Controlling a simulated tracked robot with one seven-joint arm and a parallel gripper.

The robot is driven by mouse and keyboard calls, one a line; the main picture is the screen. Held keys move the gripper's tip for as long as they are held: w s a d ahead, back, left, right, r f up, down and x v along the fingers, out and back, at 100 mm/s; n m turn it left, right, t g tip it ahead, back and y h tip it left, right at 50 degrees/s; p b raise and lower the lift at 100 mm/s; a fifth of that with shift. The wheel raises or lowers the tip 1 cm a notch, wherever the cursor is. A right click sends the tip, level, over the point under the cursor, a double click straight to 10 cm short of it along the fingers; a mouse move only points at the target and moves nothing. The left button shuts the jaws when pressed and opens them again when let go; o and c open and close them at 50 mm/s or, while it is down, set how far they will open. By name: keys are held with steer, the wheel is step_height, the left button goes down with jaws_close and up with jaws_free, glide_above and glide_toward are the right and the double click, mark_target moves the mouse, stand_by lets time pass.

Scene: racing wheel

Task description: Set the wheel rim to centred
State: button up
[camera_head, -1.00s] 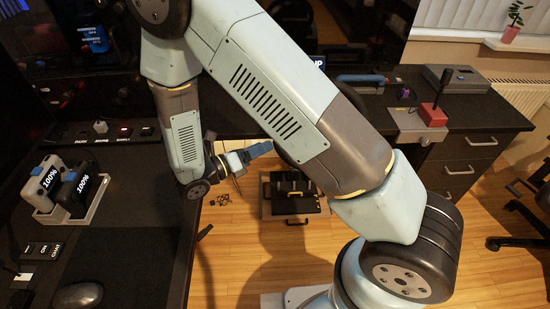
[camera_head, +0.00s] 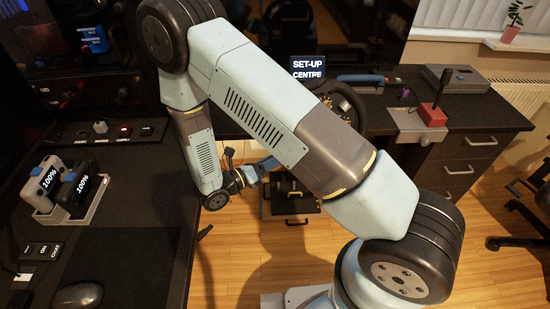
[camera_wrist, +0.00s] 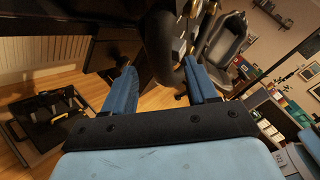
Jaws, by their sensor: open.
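The wheel rim (camera_head: 348,97) is a dark ring behind my arm in the head view; only its upper right part shows, and the arm hides the rest. In the wrist view a thick black curved piece of the rim (camera_wrist: 160,42) comes down from the top between the finger lines. My gripper (camera_head: 266,164) is low beside the wheel in the head view, with blue fingers. In the wrist view my gripper (camera_wrist: 160,78) is open, one finger on each side of the rim piece. I cannot tell whether either finger touches it.
A small sign (camera_head: 308,69) reads "SET-UP CENTRE" above the wheel. A red-based lever (camera_head: 433,113) stands on the right desk. A black pedal unit (camera_head: 290,195) is on the floor below.

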steer(key=shift+x, duration=1.5)
steer(key=shift+c, duration=0.5)
